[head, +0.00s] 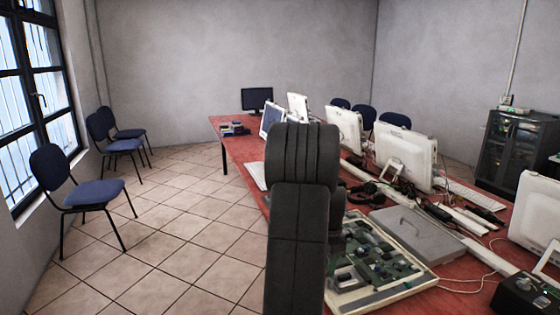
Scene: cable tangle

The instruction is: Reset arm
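My arm shows in the head view as dark grey links rising from the bottom centre, in front of the near part of the red table (458,270). The links hide part of the table behind them. My gripper is not visible in this view. I cannot see whether it holds anything.
An open tray of circuit boards (385,290) and a grey flat case (418,236) lie right of my arm. White monitors (406,147), cables and a black box (524,296) crowd the table. Blue chairs (92,192) line the left wall. The tiled floor (165,245) left of the table is clear.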

